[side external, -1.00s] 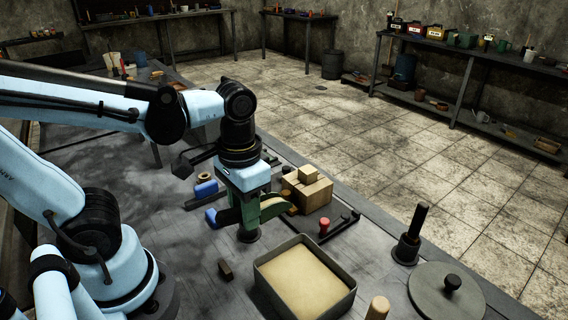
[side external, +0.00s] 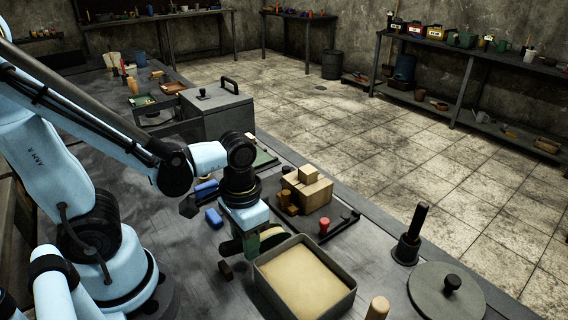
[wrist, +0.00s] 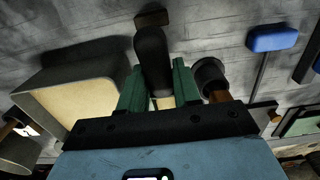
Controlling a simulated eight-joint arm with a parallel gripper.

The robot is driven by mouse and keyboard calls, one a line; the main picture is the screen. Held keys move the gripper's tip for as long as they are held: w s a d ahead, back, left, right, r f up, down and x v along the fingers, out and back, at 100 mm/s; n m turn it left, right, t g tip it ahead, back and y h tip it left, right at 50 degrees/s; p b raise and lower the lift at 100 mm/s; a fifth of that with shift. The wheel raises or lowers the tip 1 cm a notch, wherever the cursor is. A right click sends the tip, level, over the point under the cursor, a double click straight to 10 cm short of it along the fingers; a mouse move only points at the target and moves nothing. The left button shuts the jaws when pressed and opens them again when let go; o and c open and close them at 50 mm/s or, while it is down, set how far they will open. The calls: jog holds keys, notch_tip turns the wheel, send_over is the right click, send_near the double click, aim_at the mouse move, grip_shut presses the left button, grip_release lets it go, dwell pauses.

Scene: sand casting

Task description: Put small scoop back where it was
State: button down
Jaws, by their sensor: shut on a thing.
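My gripper (side external: 252,248) is low over the bench, just left of the sand-filled box in the side view. In the wrist view its two green fingers (wrist: 160,92) are closed around a dark, long, rounded thing with a pale part between the fingertips. I take this to be the small scoop (wrist: 152,55); its dark end points away from the wrist. In the side view the scoop is mostly hidden by the gripper, and I cannot tell whether it touches the bench.
The sand-filled metal box (side external: 345,302) is close beside the gripper. A small dark block (side external: 225,268) and a blue block (side external: 214,218) lie nearby. Wooden blocks (side external: 308,192) and a red-topped tool (side external: 324,226) stand behind. A dark cylinder with a brown handle (wrist: 210,75) is close to the fingers.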

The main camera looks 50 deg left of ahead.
jog(key=shift+f, duration=1.3)
jog(key=shift+f, duration=0.1)
jog(key=c, duration=0.8)
grip_release()
jog(key=shift+w+r, duration=0.1)
jog(key=shift+r, duration=5.85)
jog(key=shift+w+a+r+t, duration=0.2)
jog(key=shift+w+a+t, duration=0.3)
jog(key=shift+w+t, duration=0.7)
jog(key=shift+w+a+r+t, duration=0.2)
jog(key=shift+w+a+t, duration=0.3)
jog(key=shift+w+t, duration=0.7)
jog(key=shift+w+a+r+t, duration=0.2)
jog(key=shift+w+a+t, duration=0.3)
jog(key=shift+w+t, duration=0.7)
jog(key=shift+s, duration=0.1)
